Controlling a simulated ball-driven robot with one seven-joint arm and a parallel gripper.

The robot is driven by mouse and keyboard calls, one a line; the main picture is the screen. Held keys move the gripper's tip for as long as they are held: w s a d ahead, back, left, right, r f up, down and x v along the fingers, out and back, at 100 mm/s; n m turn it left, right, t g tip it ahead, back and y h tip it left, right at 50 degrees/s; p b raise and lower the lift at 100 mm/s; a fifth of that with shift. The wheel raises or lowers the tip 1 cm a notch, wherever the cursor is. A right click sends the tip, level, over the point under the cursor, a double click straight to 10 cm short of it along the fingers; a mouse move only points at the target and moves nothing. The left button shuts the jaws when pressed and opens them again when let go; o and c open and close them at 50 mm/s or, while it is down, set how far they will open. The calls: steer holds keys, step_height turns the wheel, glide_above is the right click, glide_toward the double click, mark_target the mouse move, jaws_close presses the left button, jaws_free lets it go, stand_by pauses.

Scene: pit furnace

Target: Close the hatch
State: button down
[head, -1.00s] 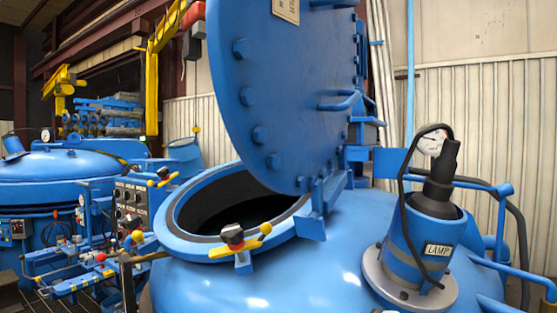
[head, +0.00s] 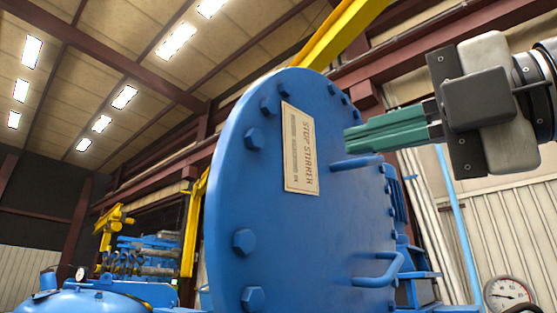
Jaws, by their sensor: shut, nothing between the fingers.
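The hatch (head: 290,230) is a large round blue lid with bolts around its rim and a label plate (head: 300,148). It stands swung up, open, in the head view. Two blue bar handles (head: 377,270) stick out from its right side. My gripper (head: 348,138) comes in from the right at the upper right of the lid, above the upper handle. Its green fingers are together and empty, pointing left. I cannot tell whether the fingertips touch the lid. The hatch opening is below the picture now.
A pressure gauge (head: 507,295) is at the lower right. Another blue vessel (head: 80,300) stands at the lower left, with a yellow crane (head: 116,220) behind it. Vertical pipes (head: 440,230) run along the right wall. Open air lies left of the lid.

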steer(key=s+a+r+n, duration=0.1)
steer(key=p, duration=0.4)
glide_toward(238, 157)
steer(key=x, duration=0.6)
steer(key=shift+d, duration=0.1)
steer(key=shift+w+a, duration=0.3)
steer(key=shift+a, duration=0.1)
steer(key=shift+a, duration=0.1)
